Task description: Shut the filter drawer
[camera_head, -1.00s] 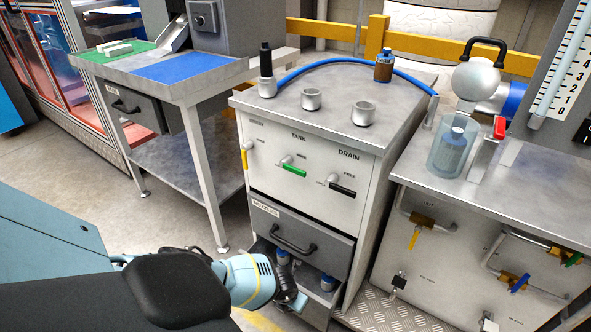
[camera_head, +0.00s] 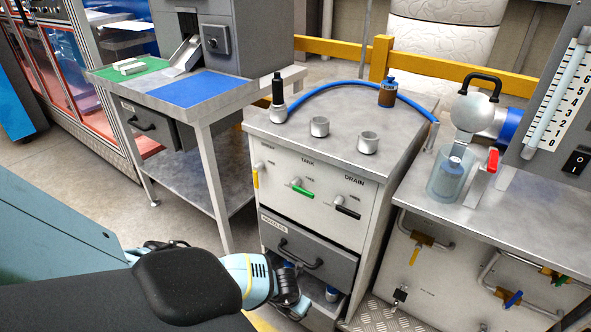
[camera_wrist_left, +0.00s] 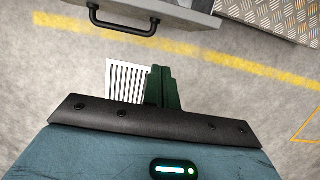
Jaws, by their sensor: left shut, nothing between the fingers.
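The lower drawer (camera_head: 325,309) of the white and grey cabinet stands open, with blue-topped cylinders (camera_head: 332,294) inside; I cannot read a label on it. The closed grey drawer above it (camera_head: 318,262) is marked NOZZLES. My left gripper (camera_head: 292,302) is low in front of the open drawer and hides part of it. In the left wrist view, its dark green fingers (camera_wrist_left: 163,86) are shut and empty, over floor. A grey drawer front (camera_wrist_left: 180,12) with a black bar handle (camera_wrist_left: 122,29) lies beyond them, apart from the fingertips. My right gripper is not in view.
A bench (camera_head: 250,95) with a blue mat and grey box stands at the left. A steel-topped unit (camera_head: 500,205) with a glass vessel and pipes stands at the right. Tread plate (camera_head: 375,316) lies between the cabinets. A pale slotted grating (camera_wrist_left: 126,80) shows on the floor.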

